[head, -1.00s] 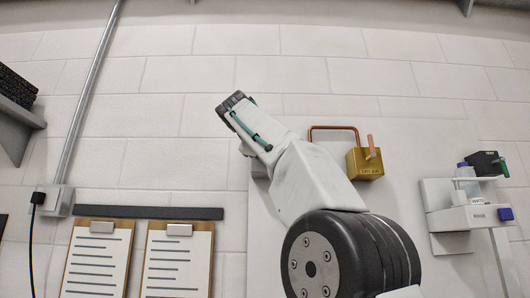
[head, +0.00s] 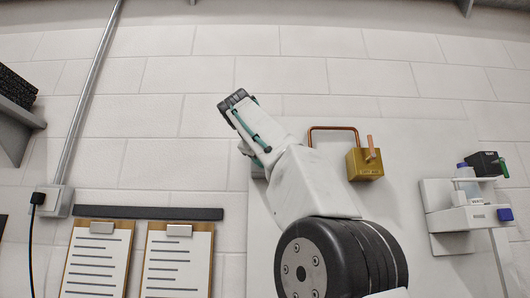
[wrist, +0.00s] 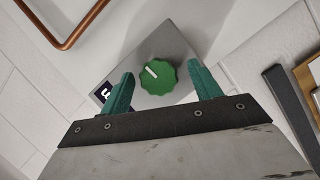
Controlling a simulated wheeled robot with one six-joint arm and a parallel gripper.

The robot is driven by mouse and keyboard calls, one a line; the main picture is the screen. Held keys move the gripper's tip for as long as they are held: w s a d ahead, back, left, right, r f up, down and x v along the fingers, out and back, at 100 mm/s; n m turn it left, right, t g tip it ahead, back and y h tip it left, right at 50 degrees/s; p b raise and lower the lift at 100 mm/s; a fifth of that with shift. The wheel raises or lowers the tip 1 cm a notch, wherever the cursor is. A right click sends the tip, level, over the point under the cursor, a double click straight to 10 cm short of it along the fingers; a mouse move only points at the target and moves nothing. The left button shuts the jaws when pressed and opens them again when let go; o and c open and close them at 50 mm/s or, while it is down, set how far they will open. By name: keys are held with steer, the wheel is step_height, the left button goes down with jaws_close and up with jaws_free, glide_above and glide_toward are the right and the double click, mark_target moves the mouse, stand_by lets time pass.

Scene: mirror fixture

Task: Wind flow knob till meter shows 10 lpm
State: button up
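A round green knob (wrist: 157,75) with a scalloped edge and a white pointer line sits on a grey metal box (wrist: 172,42) in the wrist view. The pointer line aims up and left in that view. My gripper (wrist: 160,69) is open, with one teal finger on each side of the knob. Gaps show between the fingers and the knob, so it is not gripped. A dark label (wrist: 103,91) with white marking is partly covered by the left finger. In the head view my arm hides the knob. No readable meter value shows in either view.
A copper pipe (head: 334,128) runs into a brass valve block (head: 364,163) right of my arm. A white wall unit (head: 470,216) with a bottle and blue knob is farther right. Two clipboards (head: 95,262) (head: 178,264) hang at lower left, below a dark strip (head: 149,213).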

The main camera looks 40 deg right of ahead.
steer(key=v, duration=0.7)
steer(key=shift+s+a+r, duration=0.15)
steer(key=shift+s+a, duration=0.1)
steer(key=shift+a, duration=0.05)
stand_by(0.4)
